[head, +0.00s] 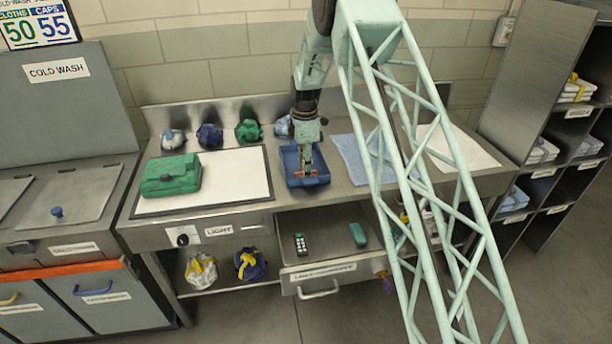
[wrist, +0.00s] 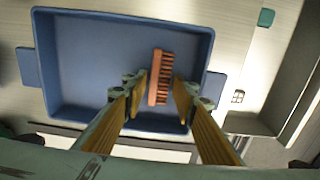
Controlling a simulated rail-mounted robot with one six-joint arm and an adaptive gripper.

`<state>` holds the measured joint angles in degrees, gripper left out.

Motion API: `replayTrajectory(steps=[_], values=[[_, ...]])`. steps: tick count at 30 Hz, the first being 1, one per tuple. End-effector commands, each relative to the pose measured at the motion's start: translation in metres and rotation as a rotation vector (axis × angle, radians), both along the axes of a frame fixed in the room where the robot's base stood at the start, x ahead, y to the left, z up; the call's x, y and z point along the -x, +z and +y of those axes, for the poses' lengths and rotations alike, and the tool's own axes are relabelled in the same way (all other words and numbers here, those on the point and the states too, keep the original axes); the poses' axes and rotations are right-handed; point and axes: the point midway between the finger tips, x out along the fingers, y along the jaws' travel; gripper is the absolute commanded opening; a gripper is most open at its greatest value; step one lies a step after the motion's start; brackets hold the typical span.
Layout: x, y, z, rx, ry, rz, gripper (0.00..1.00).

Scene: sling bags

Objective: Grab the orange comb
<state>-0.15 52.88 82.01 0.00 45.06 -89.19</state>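The orange comb (wrist: 159,72), with dark teeth along its right side, lies in a blue tray (wrist: 85,65), near the tray's lower right part in the wrist view. My gripper (wrist: 162,90) is open, with one finger to the left and one to the right of the comb's lower part. Gaps show between the fingers and the comb, so it is not gripped. In the head view my gripper (head: 307,160) points down into the blue tray (head: 290,172) on the metal counter. The comb is hard to make out there.
A green folded bundle (head: 171,175) lies on the white panel (head: 232,178) left of the tray. Several cloth bundles line the counter's back. A blue cloth (head: 352,155) lies to the right. Below, an open drawer (head: 322,268) holds a dark item (head: 300,244) and a teal item (head: 357,235).

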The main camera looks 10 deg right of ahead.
Motion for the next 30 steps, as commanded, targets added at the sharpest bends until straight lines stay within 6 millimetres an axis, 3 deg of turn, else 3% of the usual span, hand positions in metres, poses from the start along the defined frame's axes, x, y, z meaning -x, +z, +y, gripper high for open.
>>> replayTrajectory(steps=[10, 15, 30], values=[[0.0, 0.0001, 0.0, 0.0, 0.0, 0.0, 0.26], [0.0, 0.0001, 0.0, 0.0, 0.0, 0.0, 0.13], [-0.0002, 0.0075, 0.0, 0.0, 0.0, 0.0, 0.13]])
